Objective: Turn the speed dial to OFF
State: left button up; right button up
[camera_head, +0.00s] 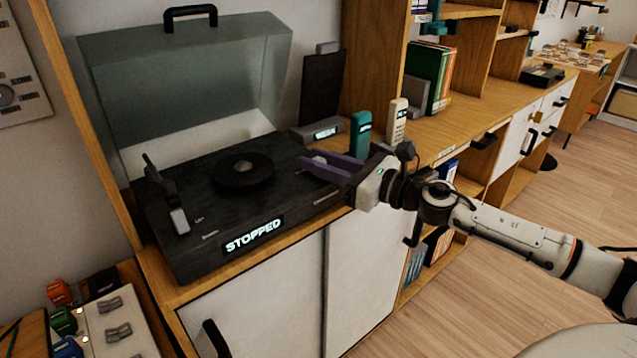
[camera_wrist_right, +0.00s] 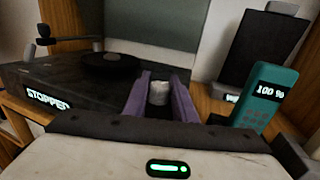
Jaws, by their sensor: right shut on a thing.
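The black turntable (camera_head: 275,205) sits on the wooden cabinet with its clear lid raised. Its front display (camera_head: 253,236) reads STOPPED. A small pale grey dial (camera_wrist_right: 158,93) is at the turntable's right side in the right wrist view. My right gripper (camera_head: 318,165) has purple fingers and comes in from the right over the turntable's right end. In the wrist view its fingers (camera_wrist_right: 159,95) stand on both sides of the dial, shut on it. The dial's markings are hidden or too small to read. My left gripper is not in view.
A teal handset (camera_head: 360,135) and a white handset (camera_head: 397,122) stand close behind my right gripper. A dark panel on a stand (camera_head: 321,92) is behind the turntable. The tonearm (camera_head: 165,195) is at the left. A shelf post (camera_head: 372,60) rises behind the handsets.

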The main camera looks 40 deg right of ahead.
jog(key=shift+w+d+f+n+g+y+b, duration=0.1)
jog(key=shift+f+n+g+y+b, duration=0.2)
jog(key=shift+f+n+y+b, duration=0.5)
jog(key=shift+r+g+y+b, duration=0.3)
jog(key=shift+y+b, duration=0.2)
jog(key=shift+b, duration=0.6)
jog(key=n+g+y+b, duration=0.1)
jog(key=n+y+b, duration=0.1)
jog(key=b, duration=0.1)
jog(key=shift+r+g+y, duration=0.3)
jog(key=shift+r+g, duration=0.1)
jog(key=shift+n+g+y+b, duration=0.3)
jog(key=shift+n+b, duration=0.1)
jog(key=shift+b, duration=0.1)
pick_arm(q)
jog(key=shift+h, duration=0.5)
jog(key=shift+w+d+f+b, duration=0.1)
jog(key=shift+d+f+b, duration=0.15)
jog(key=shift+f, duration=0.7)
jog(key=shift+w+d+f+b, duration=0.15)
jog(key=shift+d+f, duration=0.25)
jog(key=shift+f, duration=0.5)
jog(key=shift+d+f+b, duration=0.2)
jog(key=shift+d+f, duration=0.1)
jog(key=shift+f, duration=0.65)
pick_arm(e)
jog(key=shift+r+n+g+y, duration=0.15)
jog(key=shift+n+g+y, duration=0.45)
jog(key=shift+g+y, duration=0.1)
